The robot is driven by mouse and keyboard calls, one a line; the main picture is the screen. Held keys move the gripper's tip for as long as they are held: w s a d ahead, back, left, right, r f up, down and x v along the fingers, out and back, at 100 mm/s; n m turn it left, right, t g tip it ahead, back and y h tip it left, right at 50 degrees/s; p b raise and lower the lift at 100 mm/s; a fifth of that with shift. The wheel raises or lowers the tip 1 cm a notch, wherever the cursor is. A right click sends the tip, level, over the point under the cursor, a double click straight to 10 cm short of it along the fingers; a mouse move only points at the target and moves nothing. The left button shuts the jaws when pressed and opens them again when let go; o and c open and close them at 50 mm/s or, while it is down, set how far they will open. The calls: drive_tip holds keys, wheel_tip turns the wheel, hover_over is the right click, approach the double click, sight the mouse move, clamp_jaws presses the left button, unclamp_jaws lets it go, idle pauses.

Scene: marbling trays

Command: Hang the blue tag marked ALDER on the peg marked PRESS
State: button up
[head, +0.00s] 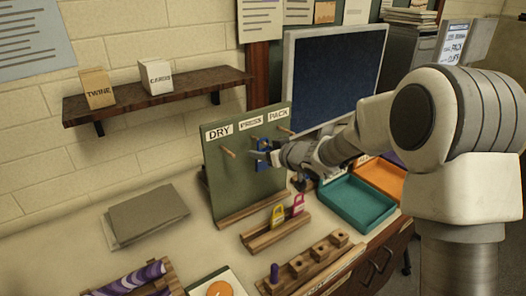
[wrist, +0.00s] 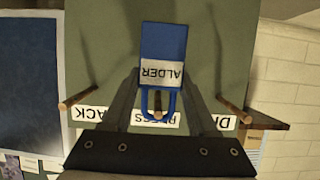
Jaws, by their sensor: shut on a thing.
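The blue tag (wrist: 163,45) marked ALDER shows upside down in the wrist view, its blue loop towards my gripper's base. My gripper (wrist: 162,80) is shut on the tag, one finger on each side. The PRESS peg's end (wrist: 158,115) shows inside the loop; I cannot tell whether it passes through. The PRESS label behind is partly hidden. In the head view the tag (head: 262,161) is in front of the green pegboard (head: 222,178), below the PRESS label (head: 251,125), with my gripper (head: 272,155) at its right.
The DRY peg (head: 229,153) and PACK peg (head: 286,131) stick out on either side. A wooden rack (head: 262,240) with a yellow tag (head: 278,214) and a pink tag (head: 298,204) stands below. A monitor (head: 335,75) is behind right; teal (head: 355,222) and orange trays lie right.

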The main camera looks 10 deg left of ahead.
drive_tip(key=o, duration=1.4)
drive_tip(key=s+d+r+m+t+h+p, duration=0.1)
drive_tip(key=s+d+r+m+h, duration=0.35)
drive_tip(key=d, duration=0.95)
drive_tip(key=s+d+r+m+t+h+p, duration=0.15)
drive_tip(key=s+d+r+h, duration=0.35)
drive_tip(key=s+d+r, duration=0.7)
drive_tip(key=s+d+f+m+g, duration=0.1)
drive_tip(key=s+d+f+g, duration=0.1)
drive_tip(key=s, duration=0.7)
drive_tip(key=s+d+f+m+g, duration=0.2)
drive_tip(key=s+f+g, duration=0.2)
drive_tip(key=s, duration=0.6)
drive_tip(key=shift+s+f+m+b, duration=0.3)
drive_tip(key=shift+f, duration=0.1)
drive_tip(key=shift+h, duration=0.25)
